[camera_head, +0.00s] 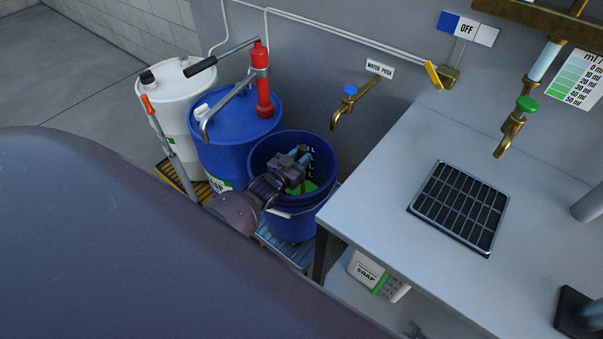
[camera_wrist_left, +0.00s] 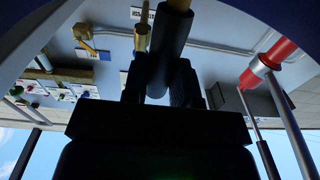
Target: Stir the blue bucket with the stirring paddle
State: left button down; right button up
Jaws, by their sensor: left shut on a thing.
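The blue bucket (camera_head: 290,222) stands on a low slatted stand by the wall, with green contents (camera_head: 306,187) showing inside. My left gripper (camera_head: 300,160) is over the bucket's opening, within its rim as seen from the head. In the left wrist view my left gripper (camera_wrist_left: 160,88) is shut on a dark rod with a yellow end, which looks like the stirring paddle's handle (camera_wrist_left: 170,48). The paddle's lower end is hidden, so I cannot tell whether it touches the green contents. My right gripper is not in view.
A blue drum (camera_head: 240,150) with a red hand pump (camera_head: 263,90) and a white drum (camera_head: 170,105) stand left of the bucket. A brass tap (camera_head: 345,103) sticks out above its right side. A grey table (camera_head: 390,190) with a drain grate is at right.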

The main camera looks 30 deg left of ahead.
pick_arm(q)
jog(key=w, duration=0.1)
jog(key=w+d, duration=0.1)
jog(key=shift+w+d+r+b, duration=0.1)
jog(key=shift+w+d+b, duration=0.2)
jog(key=shift+b, duration=0.1)
